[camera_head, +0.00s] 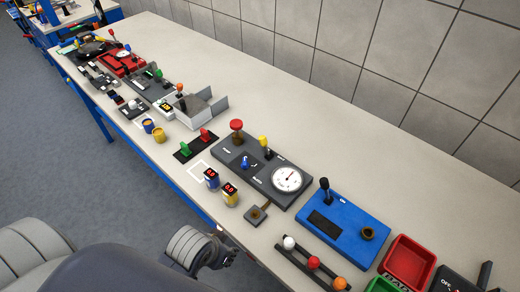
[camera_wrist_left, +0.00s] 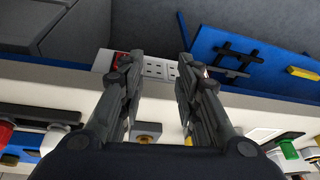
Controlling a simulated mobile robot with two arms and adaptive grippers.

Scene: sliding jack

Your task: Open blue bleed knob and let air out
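The small blue knob (camera_head: 245,162) stands on a dark grey panel (camera_head: 253,182) near the middle of the table in the head view. The panel also carries a red knob (camera_head: 236,126), a yellow knob (camera_head: 264,142) and a round white gauge (camera_head: 287,179). My left gripper (camera_head: 222,254) is low at the table's front edge, well short of the panel. In the left wrist view its two fingers (camera_wrist_left: 157,75) are spread with nothing between them. I cannot single out the blue knob in the wrist view. My right gripper is not in view.
A blue box with a black lever (camera_head: 345,228) is at right, beside a red bin (camera_head: 407,262). The table's back strip is clear.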

